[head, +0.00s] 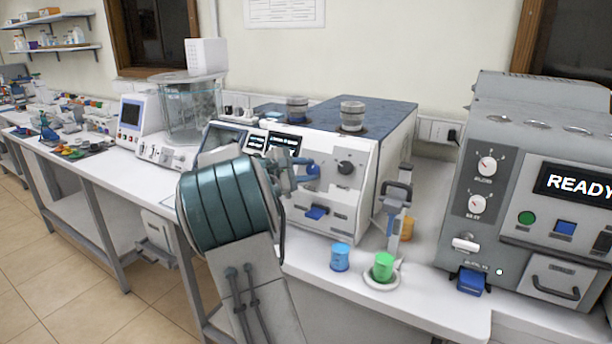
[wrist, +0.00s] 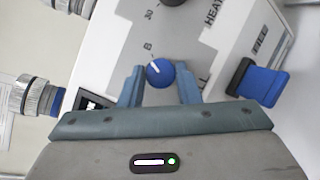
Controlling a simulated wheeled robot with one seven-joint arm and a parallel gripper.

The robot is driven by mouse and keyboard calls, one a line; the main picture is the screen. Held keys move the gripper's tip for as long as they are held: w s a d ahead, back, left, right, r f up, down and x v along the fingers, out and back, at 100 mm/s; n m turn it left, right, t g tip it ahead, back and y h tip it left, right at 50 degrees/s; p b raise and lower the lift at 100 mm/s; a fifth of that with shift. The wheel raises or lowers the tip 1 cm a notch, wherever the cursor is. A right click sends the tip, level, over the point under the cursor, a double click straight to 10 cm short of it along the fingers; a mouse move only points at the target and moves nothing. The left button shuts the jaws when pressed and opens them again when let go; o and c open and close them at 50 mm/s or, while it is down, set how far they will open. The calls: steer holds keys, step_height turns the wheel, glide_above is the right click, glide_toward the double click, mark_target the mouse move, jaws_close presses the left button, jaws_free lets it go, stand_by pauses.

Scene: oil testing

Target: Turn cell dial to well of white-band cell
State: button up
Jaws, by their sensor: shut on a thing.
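The round blue dial (wrist: 160,73) sits on the white front panel of the tester (head: 325,195), and it shows small in the head view (head: 313,170). My gripper (wrist: 160,85) is shut on the dial, with one finger on each side of it. The dial's white pointer mark faces up and left in the wrist view, near a printed mark. Two metal-capped cells (head: 297,108) (head: 351,115) stand in the tester's top; the left one shows a blue band. I cannot make out a white band on the other.
A black knob (head: 345,168) is right of the blue dial on the same panel. A blue lever (head: 316,213) sticks out below. Blue (head: 340,257) and green (head: 383,266) containers stand on the bench in front. A grey machine (head: 545,190) reading READY is at the right.

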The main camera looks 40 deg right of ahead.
steer(key=shift+m+g+y, duration=0.3)
steer(key=shift+m+y, duration=0.2)
steer(key=shift+m, duration=0.8)
steer(key=o, duration=1)
steer(key=shift+r, duration=0.1)
steer(key=b+v, duration=0.1)
steer(key=v, duration=1.2)
steer(key=shift+a+r, duration=0.15)
steer(key=shift+a, duration=0.15)
